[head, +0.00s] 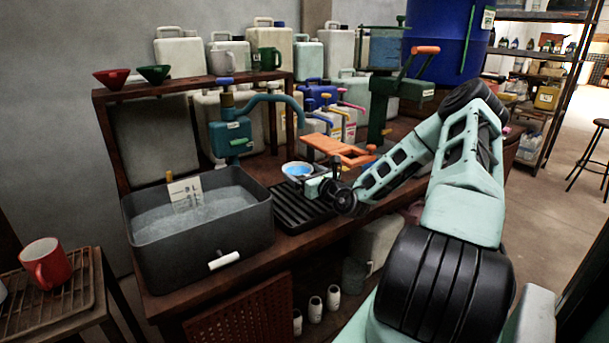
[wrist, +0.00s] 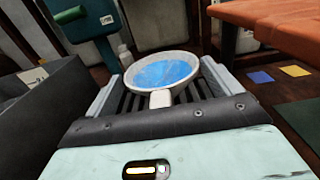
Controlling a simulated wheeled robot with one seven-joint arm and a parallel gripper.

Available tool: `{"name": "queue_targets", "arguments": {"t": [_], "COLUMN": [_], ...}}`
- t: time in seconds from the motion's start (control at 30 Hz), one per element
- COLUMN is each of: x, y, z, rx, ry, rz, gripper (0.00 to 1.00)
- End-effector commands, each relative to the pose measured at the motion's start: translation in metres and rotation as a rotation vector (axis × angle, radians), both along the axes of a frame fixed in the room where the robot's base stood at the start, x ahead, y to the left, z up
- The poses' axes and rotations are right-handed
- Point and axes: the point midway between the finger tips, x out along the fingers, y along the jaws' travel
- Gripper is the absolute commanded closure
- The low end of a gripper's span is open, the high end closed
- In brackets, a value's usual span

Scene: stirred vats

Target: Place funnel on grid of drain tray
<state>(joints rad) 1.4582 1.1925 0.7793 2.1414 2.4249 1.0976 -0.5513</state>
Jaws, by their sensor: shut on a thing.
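The funnel (head: 299,168) appears as a white-rimmed round vessel, blue inside, with a short white stub towards me in the wrist view (wrist: 161,98). I cannot tell whether the blue is liquid or lining. My gripper (head: 312,182) is shut on it, with one grey finger at each side, and its rim is roughly level. The drain tray (head: 287,209) is black with a slatted grid, on the bench right of the grey vat. The funnel is over the tray's far part. Dark slats show below it in the wrist view (wrist: 133,104); any gap or contact beneath is hidden.
The grey vat (head: 200,243) of liquid stands left of the tray. Red (head: 111,78) and green (head: 154,74) funnels sit on the shelf. The tray's near part is bare.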

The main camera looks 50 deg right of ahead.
Motion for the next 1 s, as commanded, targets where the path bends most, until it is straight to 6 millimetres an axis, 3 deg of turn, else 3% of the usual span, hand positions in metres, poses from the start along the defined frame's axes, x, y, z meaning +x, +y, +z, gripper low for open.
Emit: {"name": "queue_targets", "arguments": {"t": [0.2,0.23,0.27,0.57,0.77,1.0], "x": [0.0,0.0,0.0,-0.001,-0.03,-0.08], "y": [0.0,0.0,0.0,0.0,0.007,0.019], "z": [-0.003,-0.003,-0.002,0.001,0.001,-0.001], "rx": [0.0,0.0,0.0,0.0,0.0,0.001], "ry": [0.0,0.0,0.0,0.0,0.002,0.003], "rz": [0.0,0.0,0.0,0.0,-0.001,-0.002], "gripper": [0.32,0.05,0.0,0.0,0.0,0.0]}}
